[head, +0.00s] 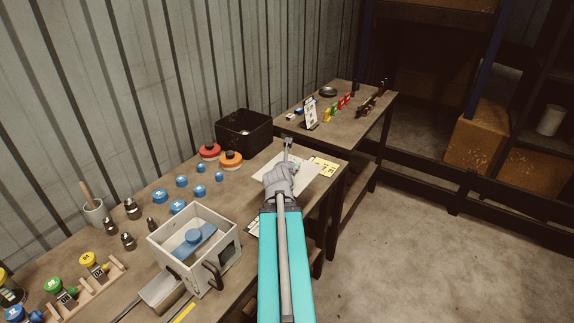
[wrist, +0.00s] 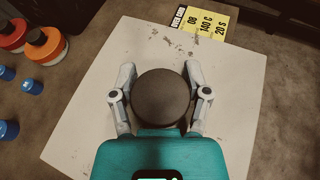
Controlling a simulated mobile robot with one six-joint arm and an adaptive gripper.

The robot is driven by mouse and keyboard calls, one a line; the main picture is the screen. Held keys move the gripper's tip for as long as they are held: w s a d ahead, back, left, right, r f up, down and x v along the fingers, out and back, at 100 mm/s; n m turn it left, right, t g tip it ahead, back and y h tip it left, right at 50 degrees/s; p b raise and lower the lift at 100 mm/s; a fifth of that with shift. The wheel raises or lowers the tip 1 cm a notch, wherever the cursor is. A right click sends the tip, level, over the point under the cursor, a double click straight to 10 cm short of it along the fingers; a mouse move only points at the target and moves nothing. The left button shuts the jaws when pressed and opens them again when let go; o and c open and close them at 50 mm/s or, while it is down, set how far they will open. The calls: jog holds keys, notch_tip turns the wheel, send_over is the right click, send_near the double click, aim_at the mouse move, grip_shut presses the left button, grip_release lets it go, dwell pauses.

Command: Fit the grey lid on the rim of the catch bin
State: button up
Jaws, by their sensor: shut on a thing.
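My gripper (wrist: 162,88) is shut on a round, dark grey-brown piece (wrist: 161,97), with one finger on each side of it. This looks like the grey lid or its knob; I cannot tell which. In the head view my gripper (head: 288,148) is over the pale sheet on the bench, right of the black square bin. That open-topped bin (head: 243,133) stands against the wall at the back of the bench and looks like the catch bin. Something pale shows inside it. The held piece is not clear in the head view.
A red-topped jar (head: 209,152) and an orange-topped jar (head: 231,160) stand in front of the bin. A white open box (head: 168,252) stands nearer.

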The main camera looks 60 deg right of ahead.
jog(key=shift+s+d, duration=0.15)
jog(key=shift+s, duration=0.05)
dwell(0.9)
